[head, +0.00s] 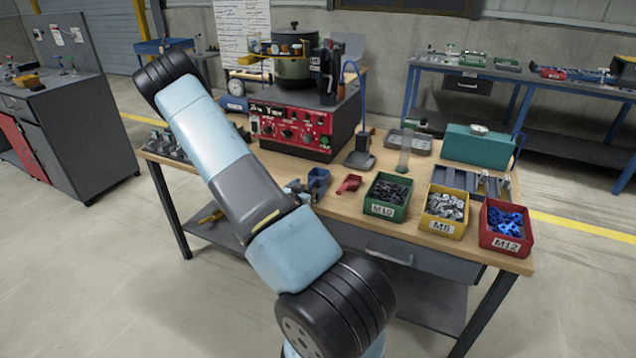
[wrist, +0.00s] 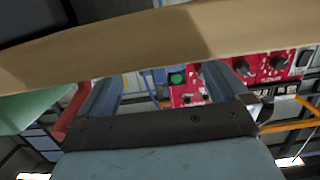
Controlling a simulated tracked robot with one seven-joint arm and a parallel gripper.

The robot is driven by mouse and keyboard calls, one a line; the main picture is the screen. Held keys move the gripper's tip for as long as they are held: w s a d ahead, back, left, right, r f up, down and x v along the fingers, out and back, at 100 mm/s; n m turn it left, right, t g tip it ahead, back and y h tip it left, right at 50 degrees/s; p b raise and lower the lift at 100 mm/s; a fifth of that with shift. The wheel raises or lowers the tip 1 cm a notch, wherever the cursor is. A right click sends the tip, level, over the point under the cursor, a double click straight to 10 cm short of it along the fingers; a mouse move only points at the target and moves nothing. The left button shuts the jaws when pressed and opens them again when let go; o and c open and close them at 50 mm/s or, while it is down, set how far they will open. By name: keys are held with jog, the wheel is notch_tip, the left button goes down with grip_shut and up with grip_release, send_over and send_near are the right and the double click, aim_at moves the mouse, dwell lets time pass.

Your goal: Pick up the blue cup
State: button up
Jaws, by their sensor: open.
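A small blue open-topped container (head: 318,181), which looks like the blue cup, stands on the wooden bench near its front edge in the head view, just right of my arm. I cannot make it out clearly in the wrist view. My gripper (wrist: 160,76) shows in the wrist view with its two blue-grey fingers spread apart and nothing visibly held between them. In the head view my arm hides part of the bench, and I cannot clearly make out the gripper there. The distance from gripper to cup is unclear.
A red scoop (head: 349,184) lies right of the cup. Green (head: 385,209), yellow (head: 441,226) and red (head: 503,244) bins line the front edge. A red control panel (head: 290,131) stands behind. In the wrist view a wooden band (wrist: 130,45) crosses above the fingers.

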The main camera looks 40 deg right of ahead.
aim_at(314, 181)
jog(key=x, duration=0.5)
jog(key=shift+r, duration=0.15)
jog(key=shift+c, duration=0.2)
jog(key=c, duration=1.1)
